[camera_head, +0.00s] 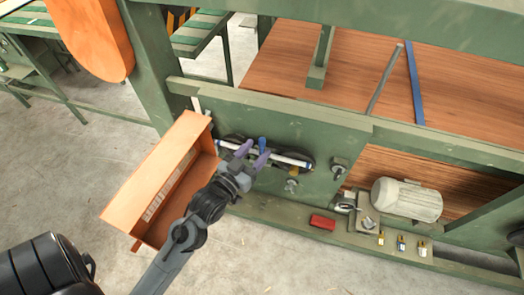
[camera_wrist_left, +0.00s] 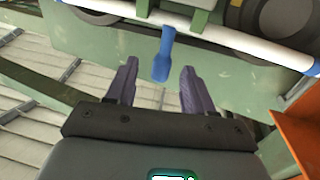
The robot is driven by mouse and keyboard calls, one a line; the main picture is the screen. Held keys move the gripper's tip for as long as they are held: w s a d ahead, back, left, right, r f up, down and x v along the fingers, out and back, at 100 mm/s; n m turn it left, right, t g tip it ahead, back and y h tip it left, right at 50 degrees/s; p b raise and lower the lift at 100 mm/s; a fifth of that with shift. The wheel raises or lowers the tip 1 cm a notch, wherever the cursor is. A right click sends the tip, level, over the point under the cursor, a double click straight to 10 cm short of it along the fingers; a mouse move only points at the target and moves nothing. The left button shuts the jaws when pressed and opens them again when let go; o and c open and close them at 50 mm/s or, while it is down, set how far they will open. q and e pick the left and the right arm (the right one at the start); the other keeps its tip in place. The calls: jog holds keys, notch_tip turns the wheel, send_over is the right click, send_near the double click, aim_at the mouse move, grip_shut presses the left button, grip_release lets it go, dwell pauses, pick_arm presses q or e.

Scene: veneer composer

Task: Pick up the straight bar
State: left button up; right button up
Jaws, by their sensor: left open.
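A straight white bar (camera_head: 288,160) with blue ends lies across the front of the green machine, in front of dark round parts. It also crosses the top of the left wrist view (camera_wrist_left: 235,46). A blue handle (camera_head: 262,144) stands by the bar's middle; in the left wrist view the handle (camera_wrist_left: 163,58) lies in line with the gap between my fingers. My left gripper (camera_head: 253,153) is open and empty, its purple fingers pointing at the bar and hiding part of it in the head view. They look apart from the bar in the wrist view. My right gripper is not in view.
An orange open box (camera_head: 160,165) stands left of my left arm. A red block (camera_head: 322,222), a beige motor (camera_head: 406,199) and several small items sit on the green ledge at right. A grey strip and a blue strip (camera_head: 414,85) lie on the wood above.

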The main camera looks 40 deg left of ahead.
aim_at(260, 146)
pick_arm(q)
jog(key=shift+w+a, duration=0.25)
jog(key=shift+w, duration=1.1)
jog(key=shift+w+a, duration=0.2)
jog(key=shift+w, duration=1.1)
grip_shut()
